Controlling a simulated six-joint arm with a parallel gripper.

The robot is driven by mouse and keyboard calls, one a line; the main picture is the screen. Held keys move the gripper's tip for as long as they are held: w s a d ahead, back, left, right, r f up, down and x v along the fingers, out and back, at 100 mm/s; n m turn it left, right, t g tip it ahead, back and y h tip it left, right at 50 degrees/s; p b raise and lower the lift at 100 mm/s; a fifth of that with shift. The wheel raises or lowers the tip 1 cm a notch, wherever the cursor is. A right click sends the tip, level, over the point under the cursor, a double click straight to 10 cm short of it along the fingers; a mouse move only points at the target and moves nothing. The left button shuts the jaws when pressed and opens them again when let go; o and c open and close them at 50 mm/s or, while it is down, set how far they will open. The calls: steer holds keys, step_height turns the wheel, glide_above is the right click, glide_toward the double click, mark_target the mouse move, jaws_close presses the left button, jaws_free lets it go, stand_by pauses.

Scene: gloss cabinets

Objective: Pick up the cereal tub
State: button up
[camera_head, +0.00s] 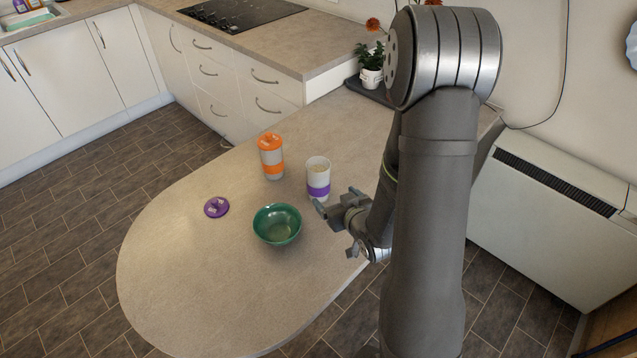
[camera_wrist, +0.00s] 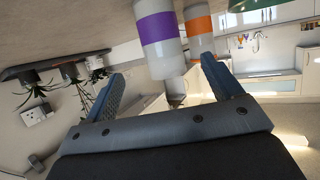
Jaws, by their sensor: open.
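A pale tub with a purple band (camera_head: 318,190) stands upright and lidless on the table, with light contents showing at its top. A purple lid (camera_head: 216,207) lies apart to the left. A second tub, with an orange band and orange lid (camera_head: 270,142), stands behind and left of it. I cannot tell which one is the cereal tub. My gripper (camera_head: 335,199) is open and empty, just right of the purple-banded tub. In the wrist view, the purple-banded tub (camera_wrist: 158,35) is ahead, between the finger directions, and the orange-banded tub (camera_wrist: 197,28) is behind it to the right.
A green bowl (camera_head: 278,224) sits on the table (camera_head: 190,280) in front of the tubs, left of my gripper. A potted plant (camera_head: 371,76) stands on a dark tray at the back. The table's front left is clear.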

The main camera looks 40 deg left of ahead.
mark_target(323, 187)
steer(key=x, duration=0.6)
steer(key=shift+w+a, duration=0.15)
steer(key=shift+f+x, duration=0.25)
steer(key=shift+x, duration=2.35)
steer(key=c, duration=1.2)
